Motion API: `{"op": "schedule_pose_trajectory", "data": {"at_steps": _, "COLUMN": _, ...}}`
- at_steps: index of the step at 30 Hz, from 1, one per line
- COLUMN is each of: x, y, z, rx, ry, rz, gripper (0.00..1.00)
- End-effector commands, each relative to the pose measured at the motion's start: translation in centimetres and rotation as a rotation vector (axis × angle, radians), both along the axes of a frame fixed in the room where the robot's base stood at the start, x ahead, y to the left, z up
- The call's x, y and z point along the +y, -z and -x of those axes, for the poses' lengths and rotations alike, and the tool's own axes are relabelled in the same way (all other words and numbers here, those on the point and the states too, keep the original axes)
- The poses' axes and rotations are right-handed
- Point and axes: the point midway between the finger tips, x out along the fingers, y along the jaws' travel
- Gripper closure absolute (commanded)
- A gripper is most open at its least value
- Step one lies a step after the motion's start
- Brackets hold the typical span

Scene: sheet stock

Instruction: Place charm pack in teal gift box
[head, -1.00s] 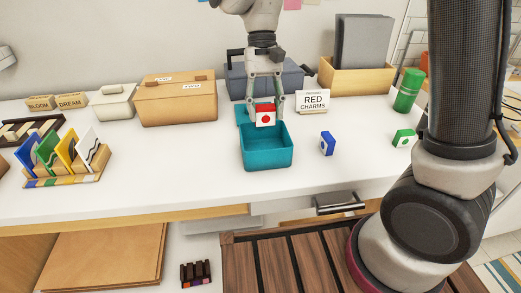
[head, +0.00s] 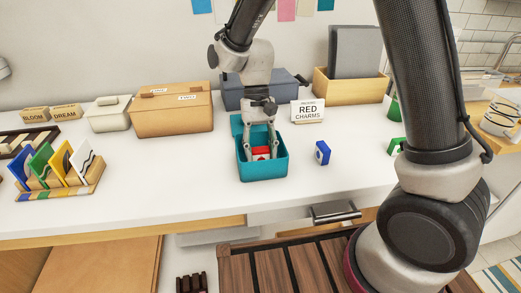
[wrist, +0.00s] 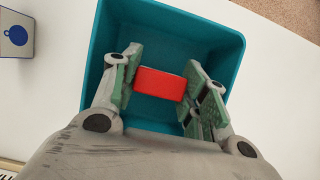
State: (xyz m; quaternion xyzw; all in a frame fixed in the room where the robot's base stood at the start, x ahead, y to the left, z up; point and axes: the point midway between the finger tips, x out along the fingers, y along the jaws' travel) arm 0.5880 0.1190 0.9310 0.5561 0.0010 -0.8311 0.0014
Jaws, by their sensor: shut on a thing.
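The charm pack (head: 261,152) is a small red and white pack with a red mark on its front. In the wrist view its red top (wrist: 160,83) shows between the two fingers. My gripper (head: 261,153) is shut on it and reaches down inside the teal gift box (head: 263,173). The box is open and stands on the white counter; its walls also surround the fingers in the wrist view (wrist: 228,41). Whether the pack touches the box floor I cannot tell.
A "RED CHARMS" sign (head: 308,111) stands behind right of the box. A tan box (head: 172,114) stands behind left.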

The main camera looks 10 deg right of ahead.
Motion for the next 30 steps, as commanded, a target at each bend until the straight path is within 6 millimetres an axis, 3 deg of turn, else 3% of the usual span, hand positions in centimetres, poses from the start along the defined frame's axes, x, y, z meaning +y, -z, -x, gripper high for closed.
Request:
{"op": "schedule_pose_trajectory", "data": {"at_steps": 1, "x": 0.0, "y": 0.1, "z": 0.0, "rx": 0.001, "ry": 0.000, "rz": 0.000, "gripper": 0.51}}
{"op": "schedule_pose_trajectory", "data": {"at_steps": 4, "x": 0.0, "y": 0.0, "z": 0.0, "rx": 0.001, "ry": 0.000, "rz": 0.000, "gripper": 0.35}}
{"op": "schedule_pose_trajectory", "data": {"at_steps": 16, "x": 0.0, "y": -0.7, "z": -0.2, "rx": -0.001, "ry": 0.000, "rz": -0.001, "gripper": 0.35}}
{"op": "schedule_pose_trajectory", "data": {"at_steps": 30, "x": 0.1, "y": -9.3, "z": -3.8, "rx": -0.001, "ry": 0.001, "rz": -0.002, "gripper": 0.35}}
